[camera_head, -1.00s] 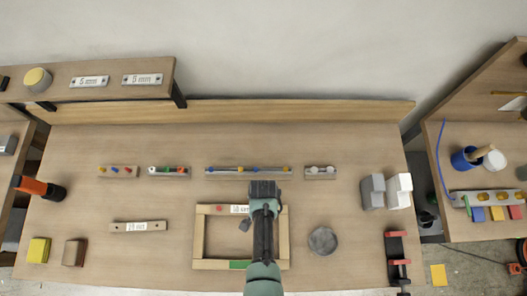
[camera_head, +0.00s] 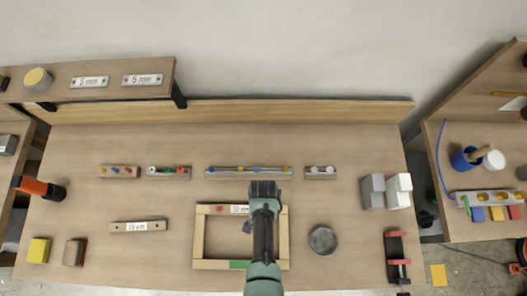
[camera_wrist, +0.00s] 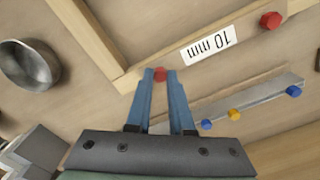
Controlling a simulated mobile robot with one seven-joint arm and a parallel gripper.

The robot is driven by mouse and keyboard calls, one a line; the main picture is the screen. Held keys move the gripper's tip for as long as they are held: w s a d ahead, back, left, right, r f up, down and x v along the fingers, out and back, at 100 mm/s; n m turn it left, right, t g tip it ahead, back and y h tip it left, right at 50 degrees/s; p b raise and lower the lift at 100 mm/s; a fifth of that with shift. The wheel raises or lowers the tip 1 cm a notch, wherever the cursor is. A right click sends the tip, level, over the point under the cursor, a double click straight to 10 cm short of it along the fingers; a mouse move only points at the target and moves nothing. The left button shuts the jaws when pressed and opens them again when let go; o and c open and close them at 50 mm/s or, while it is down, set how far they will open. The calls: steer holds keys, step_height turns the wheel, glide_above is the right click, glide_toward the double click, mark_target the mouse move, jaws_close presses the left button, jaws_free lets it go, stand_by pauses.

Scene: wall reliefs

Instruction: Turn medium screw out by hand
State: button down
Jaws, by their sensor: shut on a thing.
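My gripper (camera_wrist: 160,78) has its blue fingers shut on a small red screw head (camera_wrist: 160,73) at the corner of the wooden frame (camera_wrist: 112,50). The screw's shank is hidden, so I cannot tell how deep it sits. A second red screw (camera_wrist: 270,20) stands past the far end of the white "10 mm" label (camera_wrist: 208,46). In the head view my gripper (camera_head: 265,190) is over the top right part of the frame (camera_head: 199,240). It hides the held screw there, while the other red screw (camera_head: 219,210) shows to the left.
A metal rail (camera_head: 248,172) with blue and yellow knobs lies just behind the frame. A round metal dish (camera_head: 323,240) stands to the right. Grey and white blocks (camera_head: 372,192) and a red-and-black clamp (camera_head: 396,258) stand farther right.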

steer(key=shift+n, duration=1.2)
steer(key=n, duration=0.5)
steer(key=n, duration=0.5)
